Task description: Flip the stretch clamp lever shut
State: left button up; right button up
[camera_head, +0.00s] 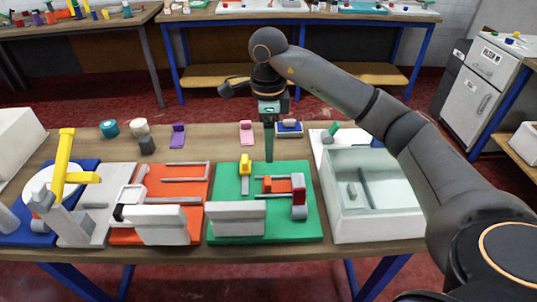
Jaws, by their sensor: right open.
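A green board (285,229) lies on the workbench and carries several fixtures. On it, a yellow upright piece (245,164) stands at the back left and a red and grey clamp-like block (299,196) stands at the right. A small red piece (277,184) lies between grey rails. I cannot tell for sure which of these is the stretch clamp lever. My right gripper (269,158) points down at the back edge of the green board, right of the yellow piece and apart from it. It is open and looks empty; its fingers overlap in this view. My left gripper is out of view.
An orange board (150,180) with a white block lies left of the green one. Further left stands a fixture with a tall yellow handle (65,160). A pale open bin (375,232) is at right. Small coloured items, including a purple holder (178,135), line the back.

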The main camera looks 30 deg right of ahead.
aim_at(299, 200)
jog(key=z, duration=1.3)
jog(key=j+u, duration=0.55)
jog(key=u, duration=0.15)
